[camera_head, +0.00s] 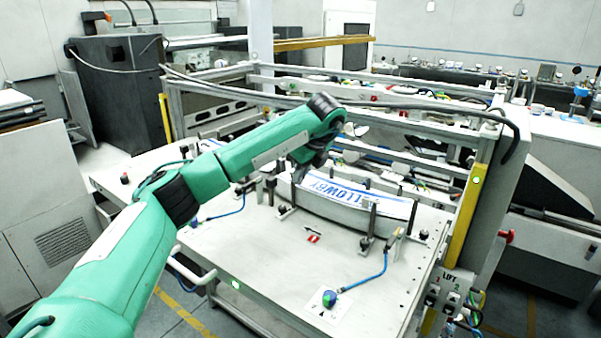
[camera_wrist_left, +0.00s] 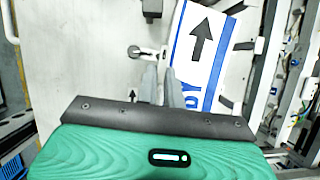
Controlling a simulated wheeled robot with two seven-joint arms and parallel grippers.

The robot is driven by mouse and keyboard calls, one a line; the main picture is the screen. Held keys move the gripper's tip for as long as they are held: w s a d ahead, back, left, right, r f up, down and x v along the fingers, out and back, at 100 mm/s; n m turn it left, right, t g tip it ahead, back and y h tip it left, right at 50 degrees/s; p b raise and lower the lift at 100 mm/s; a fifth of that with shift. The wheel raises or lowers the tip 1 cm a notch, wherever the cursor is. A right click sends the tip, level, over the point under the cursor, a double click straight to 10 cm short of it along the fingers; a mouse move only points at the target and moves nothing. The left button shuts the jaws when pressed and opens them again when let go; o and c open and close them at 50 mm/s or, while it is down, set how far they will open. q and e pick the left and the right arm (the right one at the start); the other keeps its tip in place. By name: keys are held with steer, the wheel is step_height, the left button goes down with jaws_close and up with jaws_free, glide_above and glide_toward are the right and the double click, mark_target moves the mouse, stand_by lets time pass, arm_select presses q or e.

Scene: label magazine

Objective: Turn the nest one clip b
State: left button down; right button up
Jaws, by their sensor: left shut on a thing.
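My left gripper (camera_head: 299,176) is at the far left end of a stack of white sheets with blue print (camera_head: 345,190). In the left wrist view its two grey fingers (camera_wrist_left: 162,78) are close together. They are shut on a small clip (camera_wrist_left: 146,53) with a round dark knob, beside the sheet edge; the fingers partly hide it. I cannot tell how far the clip is turned. The sheet (camera_wrist_left: 203,60) shows a black arrow and a blue border. My right gripper is in neither view.
Dark posts (camera_head: 368,222) stand around the stack on the pale table (camera_head: 265,250). Blue hoses (camera_head: 378,277) run to fittings on the table. A metal frame with a yellow upright (camera_head: 467,215) stands at the right. The table's front left is mostly clear.

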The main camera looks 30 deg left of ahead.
arm_select(q)
steer(key=c, duration=1.5)
jaws_free()
steer(key=b+v, duration=0.1)
steer(key=v, duration=1.2)
steer(key=shift+r+b, duration=0.35)
steer(key=shift+r, duration=0.1)
steer(key=shift+f, duration=0.1)
